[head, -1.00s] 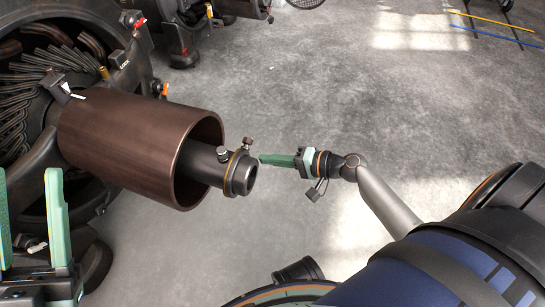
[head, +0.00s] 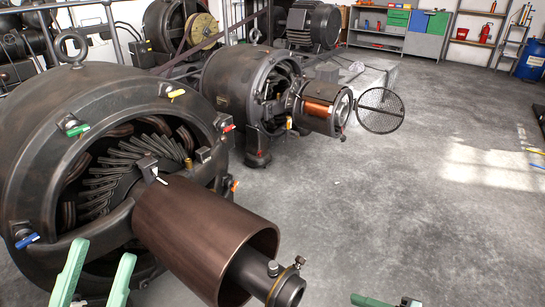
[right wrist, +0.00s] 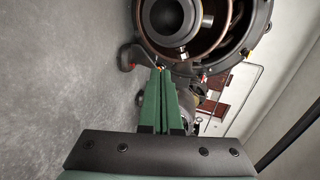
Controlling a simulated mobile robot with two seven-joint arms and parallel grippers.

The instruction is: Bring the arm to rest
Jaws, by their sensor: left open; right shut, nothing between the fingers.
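My left gripper (head: 95,280) shows at the bottom left of the head view, its two green fingers spread with a clear gap, below the big brown cylinder (head: 190,230) of the near dynamo. My right gripper (head: 385,301) is at the bottom edge of the head view, right of the cylinder's shaft end (head: 283,287) and apart from it; only a little of it shows. In the right wrist view its green fingers (right wrist: 161,98) lie together with nothing held. Beyond them a round dark machine part (right wrist: 172,20) fills the top.
The near dynamo (head: 70,110) takes up the left. A second dynamo (head: 235,85) with a copper cylinder (head: 325,105) and a round mesh disc (head: 380,110) stand behind. Shelves and cabinets (head: 425,35) line the back wall. The grey floor (head: 400,200) on the right is open.

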